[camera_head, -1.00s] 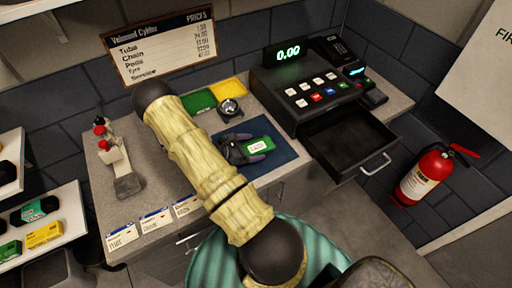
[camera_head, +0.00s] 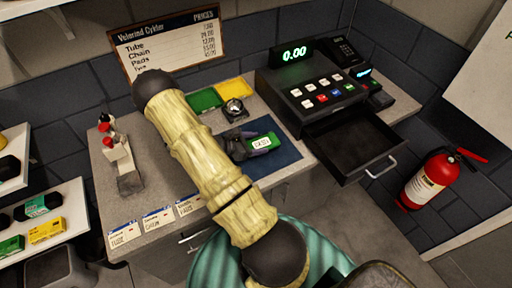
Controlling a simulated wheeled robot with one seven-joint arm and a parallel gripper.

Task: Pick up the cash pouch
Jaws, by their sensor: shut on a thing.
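The green cash pouch (camera_head: 262,143) with a white label is over the blue mat (camera_head: 284,155) on the counter. My gripper (camera_head: 250,146) is dark and shut on the pouch from its left side. My arm hides part of the gripper and the left part of the mat. I cannot tell whether the pouch touches the mat or is a little above it.
A cash register (camera_head: 318,90) with its empty drawer (camera_head: 350,140) pulled out stands to the right. A bell (camera_head: 235,111) and green and yellow pads (camera_head: 204,100) lie behind the gripper. A fire extinguisher (camera_head: 430,180) is at far right.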

